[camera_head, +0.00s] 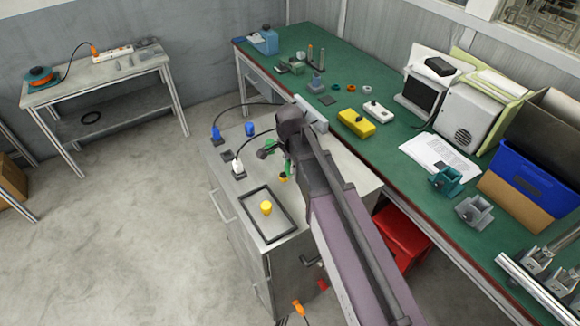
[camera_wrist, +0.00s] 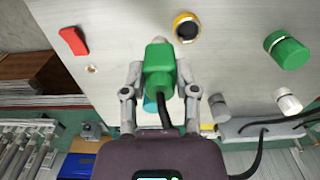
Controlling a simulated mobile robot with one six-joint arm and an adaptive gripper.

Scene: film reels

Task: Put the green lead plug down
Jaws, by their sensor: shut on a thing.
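The green lead plug (camera_wrist: 158,70) is between the two fingers of my gripper (camera_wrist: 159,72) in the wrist view, with a black cable running back from it. My gripper is shut on it, one finger on each side. In the head view, a bit of the green plug (camera_head: 288,168) shows beside my gripper (camera_head: 286,160), over the grey cabinet top (camera_head: 330,160). A yellow-ringed dark socket (camera_wrist: 186,27) lies just ahead and right of the plug, apart from it in the picture. Whether the plug touches the surface cannot be told. My arm hides part of the cabinet top.
A black rectangular frame (camera_head: 246,196) surrounds a yellow knob (camera_head: 266,207). Blue (camera_head: 216,134) and white (camera_head: 237,167) plugs with cables stand left. A green cylinder (camera_wrist: 287,50) and red block (camera_wrist: 73,40) flank the socket. A green-topped bench (camera_head: 340,85) runs behind.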

